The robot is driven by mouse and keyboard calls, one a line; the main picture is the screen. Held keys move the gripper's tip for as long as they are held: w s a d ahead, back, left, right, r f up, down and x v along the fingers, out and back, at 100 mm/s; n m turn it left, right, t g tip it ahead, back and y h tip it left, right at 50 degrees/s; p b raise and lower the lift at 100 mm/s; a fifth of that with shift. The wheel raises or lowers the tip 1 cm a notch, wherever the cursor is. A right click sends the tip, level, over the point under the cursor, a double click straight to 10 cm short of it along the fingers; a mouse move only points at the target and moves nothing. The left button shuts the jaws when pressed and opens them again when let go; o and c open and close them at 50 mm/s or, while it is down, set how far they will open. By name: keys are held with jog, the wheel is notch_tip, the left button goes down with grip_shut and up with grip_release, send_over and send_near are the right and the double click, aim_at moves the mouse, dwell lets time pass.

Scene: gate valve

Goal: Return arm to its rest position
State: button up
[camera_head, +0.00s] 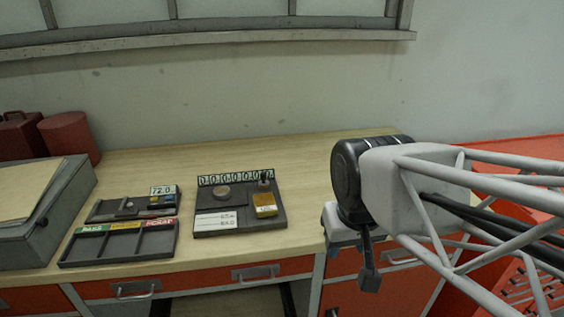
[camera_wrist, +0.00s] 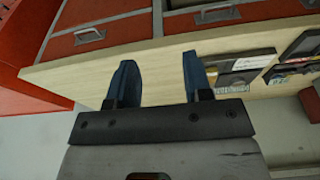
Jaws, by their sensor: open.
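My gripper shows in the wrist view (camera_wrist: 160,85) with its two blue fingers spread apart and nothing between them. In the head view my gripper (camera_head: 350,262) hangs at the right, in front of the bench's front edge, fingers downward. It looks apart from the bench (camera_head: 300,160), though the exact gap is hard to tell. My arm reaches in from the right edge and hides the bench's right end.
Red drawers (camera_head: 250,272) lie below. A red cabinet (camera_head: 510,150) stands right.

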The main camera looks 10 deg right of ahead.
jog(key=shift+s+f, duration=0.3)
jog(key=shift+s, duration=0.35)
dwell(0.8)
jog(key=shift+c, duration=1.1)
